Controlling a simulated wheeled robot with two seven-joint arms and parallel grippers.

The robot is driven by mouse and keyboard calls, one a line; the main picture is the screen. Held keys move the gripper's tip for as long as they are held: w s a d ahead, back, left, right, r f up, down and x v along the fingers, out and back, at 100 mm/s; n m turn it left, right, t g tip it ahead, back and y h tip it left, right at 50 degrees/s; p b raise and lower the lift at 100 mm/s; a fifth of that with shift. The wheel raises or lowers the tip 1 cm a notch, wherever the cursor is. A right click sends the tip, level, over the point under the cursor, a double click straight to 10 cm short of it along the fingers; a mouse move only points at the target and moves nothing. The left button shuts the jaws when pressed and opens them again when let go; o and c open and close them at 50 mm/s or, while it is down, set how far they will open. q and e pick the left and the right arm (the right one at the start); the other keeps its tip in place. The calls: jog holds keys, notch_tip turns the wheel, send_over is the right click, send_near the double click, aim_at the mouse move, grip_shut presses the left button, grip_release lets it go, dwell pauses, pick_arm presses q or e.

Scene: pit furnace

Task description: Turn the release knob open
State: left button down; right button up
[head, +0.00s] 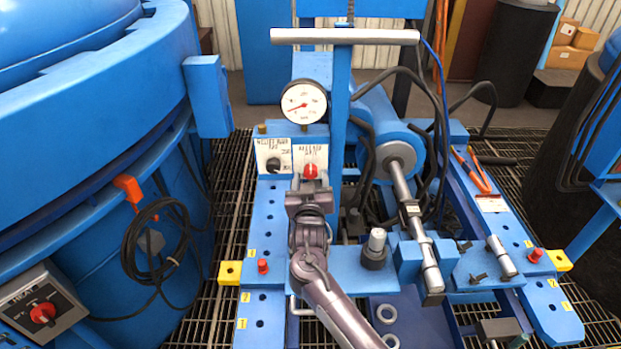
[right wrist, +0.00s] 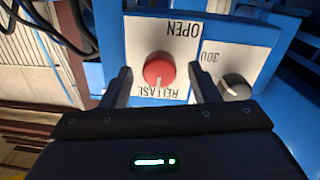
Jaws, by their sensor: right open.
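The red release knob (head: 310,171) sits on a white label plate on the blue panel below the pressure gauge. In the right wrist view the knob (right wrist: 159,70) has a pale pointer line, and the plate shows OPEN and RELEASE upside down. My right gripper (head: 311,183) is just in front of the knob. In the right wrist view its two fingers stand open on either side of the knob, with visible gaps. I cannot tell how far the fingertips are from the panel. My left gripper is not in view.
A black knob (head: 273,164) on its own plate sits close left of the red one; it also shows in the wrist view (right wrist: 235,88). The gauge (head: 300,101) is above. A blue post (head: 340,110) with a grey crossbar (head: 345,37) rises close to the right.

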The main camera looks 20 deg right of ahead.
jog(key=shift+w+d, duration=0.1)
jog(key=shift+w, duration=0.2)
jog(key=c, duration=1)
jog(key=shift+o, duration=0.2)
jog(key=shift+r, duration=0.1)
